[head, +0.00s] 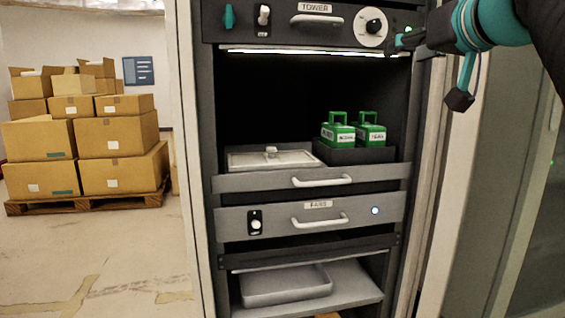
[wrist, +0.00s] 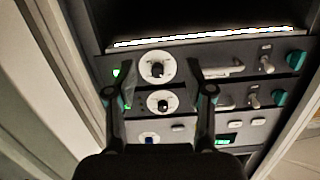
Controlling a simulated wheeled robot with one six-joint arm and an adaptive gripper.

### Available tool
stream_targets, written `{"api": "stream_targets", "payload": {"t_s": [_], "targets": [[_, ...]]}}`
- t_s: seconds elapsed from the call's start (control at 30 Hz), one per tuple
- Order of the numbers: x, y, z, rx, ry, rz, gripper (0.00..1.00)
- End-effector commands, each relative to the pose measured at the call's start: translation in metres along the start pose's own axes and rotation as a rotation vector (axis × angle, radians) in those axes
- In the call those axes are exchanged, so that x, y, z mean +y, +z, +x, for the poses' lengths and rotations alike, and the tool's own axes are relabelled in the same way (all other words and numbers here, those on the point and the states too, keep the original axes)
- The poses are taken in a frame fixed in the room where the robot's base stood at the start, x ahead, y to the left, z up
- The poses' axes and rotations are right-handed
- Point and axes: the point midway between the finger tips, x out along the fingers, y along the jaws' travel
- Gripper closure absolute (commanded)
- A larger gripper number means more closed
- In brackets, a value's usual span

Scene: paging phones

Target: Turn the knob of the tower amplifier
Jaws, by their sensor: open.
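The tower amplifier (head: 338,35) is the dark panel labelled TOWER at the top of the rack. Its black knob (head: 373,27) sits on a round white dial at the panel's right. In the wrist view, turned over, this knob (wrist: 157,70) is on the panel beside the light strip. My gripper (head: 397,42) is just right of the dial in the head view. In the wrist view my gripper (wrist: 160,92) is open, one finger each side, with the TOWER knob slightly beyond the fingertips and a second panel's similar knob (wrist: 163,103) between the fingers. No contact with the TOWER knob shows.
A pull handle (head: 317,19), a switch (head: 263,16) and a teal knob (head: 229,16) share the TOWER panel. Below are an open bay with green cases (head: 338,134) and a PAGE drawer (head: 310,215). Rack posts flank both sides. Boxes (head: 118,136) stand left.

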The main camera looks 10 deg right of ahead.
Motion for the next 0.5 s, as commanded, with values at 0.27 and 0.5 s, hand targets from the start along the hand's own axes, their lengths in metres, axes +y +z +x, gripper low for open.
{"api": "stream_targets", "payload": {"t_s": [0.27, 0.5], "targets": [[-0.012, 0.046, 0.009, -0.1, -0.002, 0.043, 0.47], [-0.022, 0.086, 0.012, -0.183, -0.001, 0.073, 0.47]]}}
